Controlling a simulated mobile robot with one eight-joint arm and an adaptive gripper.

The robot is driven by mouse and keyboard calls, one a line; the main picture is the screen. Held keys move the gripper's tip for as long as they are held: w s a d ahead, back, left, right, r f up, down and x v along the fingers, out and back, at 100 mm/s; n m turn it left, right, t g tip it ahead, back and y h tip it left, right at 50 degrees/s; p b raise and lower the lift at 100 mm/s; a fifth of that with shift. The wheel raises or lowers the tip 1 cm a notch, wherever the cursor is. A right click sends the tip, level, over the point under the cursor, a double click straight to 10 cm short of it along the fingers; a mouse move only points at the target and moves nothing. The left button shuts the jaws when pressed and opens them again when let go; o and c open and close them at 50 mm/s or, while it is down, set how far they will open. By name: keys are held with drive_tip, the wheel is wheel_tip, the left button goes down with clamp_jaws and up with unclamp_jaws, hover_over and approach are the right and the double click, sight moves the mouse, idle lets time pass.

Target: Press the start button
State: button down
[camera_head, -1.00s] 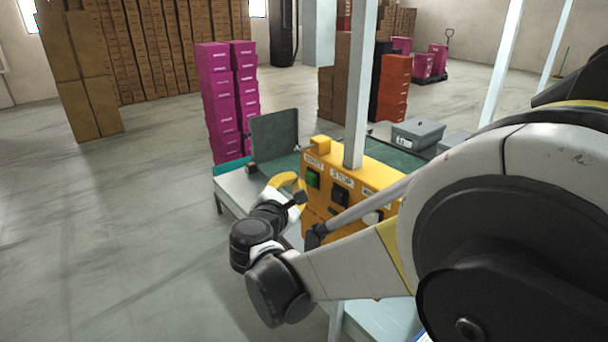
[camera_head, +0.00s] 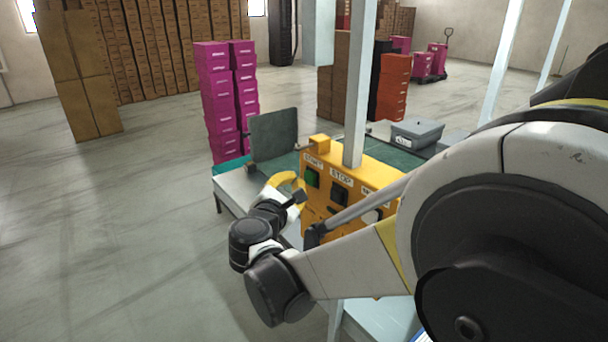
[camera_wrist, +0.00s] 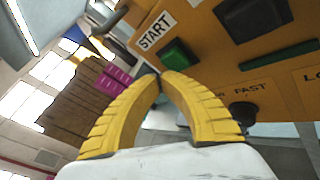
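The start button (camera_head: 312,178) is a green square under the START label, on the front of the yellow control box. In the wrist view the green button (camera_wrist: 179,54) is just beyond and slightly right of my fingertips. My gripper (camera_wrist: 160,77) has two curved yellow fingers whose tips come together with nothing between them. In the head view my gripper (camera_head: 298,186) is at the left end of the box, close to the button. I cannot tell whether the tips touch the box.
A black button (camera_head: 339,194) under the STOP label is right of the green one. A white post (camera_head: 360,90) rises behind the box. A grey bin (camera_head: 417,133) stands on the green-topped line. Magenta boxes (camera_head: 215,100) are stacked behind. The floor at left is clear.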

idle(0.3)
drive_tip(key=shift+w+d, duration=0.25)
drive_tip(key=shift+d, duration=0.1)
drive_tip(key=shift+w+d, duration=0.35)
drive_tip(key=shift+d, duration=0.1)
idle(0.8)
drive_tip(key=shift+s+a, duration=0.1)
idle(0.3)
drive_tip(key=shift+s+a, duration=0.45)
drive_tip(key=shift+a, duration=0.25)
drive_tip(key=s+a, duration=0.1)
drive_tip(key=a, duration=0.1)
drive_tip(key=s+a, duration=0.2)
drive_tip(key=shift+b, duration=0.35)
idle(0.5)
